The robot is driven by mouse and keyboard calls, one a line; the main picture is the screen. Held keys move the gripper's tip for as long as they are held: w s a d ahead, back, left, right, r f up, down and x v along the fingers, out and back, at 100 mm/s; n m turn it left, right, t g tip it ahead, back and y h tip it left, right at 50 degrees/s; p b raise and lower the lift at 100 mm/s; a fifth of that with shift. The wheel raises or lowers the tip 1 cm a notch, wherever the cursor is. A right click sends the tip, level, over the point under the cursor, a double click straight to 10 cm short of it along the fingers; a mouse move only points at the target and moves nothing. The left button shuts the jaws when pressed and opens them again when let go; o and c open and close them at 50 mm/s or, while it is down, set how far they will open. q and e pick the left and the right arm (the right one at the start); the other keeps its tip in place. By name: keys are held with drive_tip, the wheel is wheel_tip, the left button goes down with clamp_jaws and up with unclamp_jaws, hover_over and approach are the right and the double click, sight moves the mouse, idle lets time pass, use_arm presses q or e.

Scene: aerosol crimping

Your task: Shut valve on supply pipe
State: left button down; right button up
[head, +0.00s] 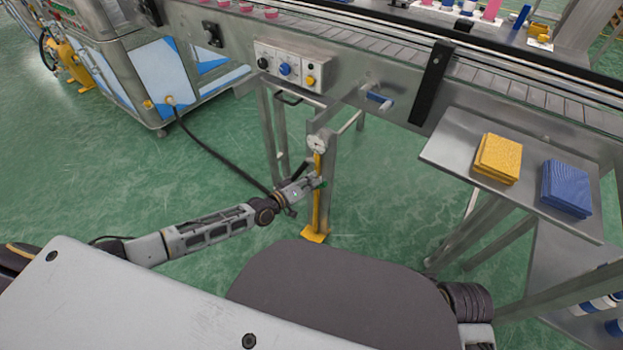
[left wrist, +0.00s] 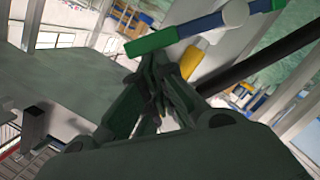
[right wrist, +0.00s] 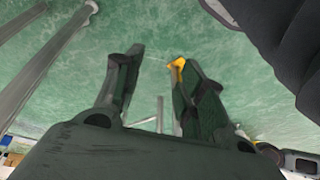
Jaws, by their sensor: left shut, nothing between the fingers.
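The yellow supply pipe (head: 317,205) stands upright under the conveyor, with a round gauge (head: 317,144) near its top. My left gripper (head: 318,183) reaches the pipe at mid height. In the left wrist view, the valve handle (left wrist: 205,30) is a bar with a green end, a blue part and a pale hub. The yellow pipe (left wrist: 193,60) lies beside it. The left fingertips (left wrist: 158,62) are together, empty, just below the green end; whether they touch it is unclear. My right gripper (right wrist: 157,68) is open and empty above the green floor.
A control box (head: 288,68) with knobs is on the conveyor's side. A metal shelf (head: 447,152) at right carries yellow (head: 497,158) and blue (head: 566,187) stacks. A black hose (head: 212,150) runs from the machine at left towards the pipe. Open floor lies left of the pipe.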

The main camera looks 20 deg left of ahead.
sight(322, 186)
use_arm(q)
drive_tip(key=d+m+p, duration=0.1)
drive_tip(key=p, duration=0.2)
drive_tip(key=s+d+f+m+y+p, duration=0.1)
drive_tip(key=d+m+p, duration=0.1)
drive_tip(key=p, duration=0.1)
drive_tip(key=shift+f+p, duration=0.2)
drive_tip(key=shift+p, duration=0.1)
drive_tip(key=d+f+m+p, duration=0.1)
drive_tip(key=s+d+f+m+y+p, duration=0.1)
drive_tip(key=f+m, duration=0.1)
drive_tip(key=shift+d+f+m+y, duration=0.25)
drive_tip(key=shift+d+m+y, duration=0.05)
use_arm(e)
drive_tip(key=s+d+f, duration=0.1)
drive_tip(key=f, duration=0.7)
drive_tip(key=d+f+g+h, duration=0.1)
drive_tip(key=d+f, duration=0.1)
drive_tip(key=f, duration=0.7)
drive_tip(key=shift+s+d+g, duration=0.15)
drive_tip(key=shift+s+g, duration=0.15)
drive_tip(key=shift+s, duration=0.25)
use_arm(q)
drive_tip(key=shift+r, duration=0.1)
use_arm(e)
drive_tip(key=shift+f, duration=0.2)
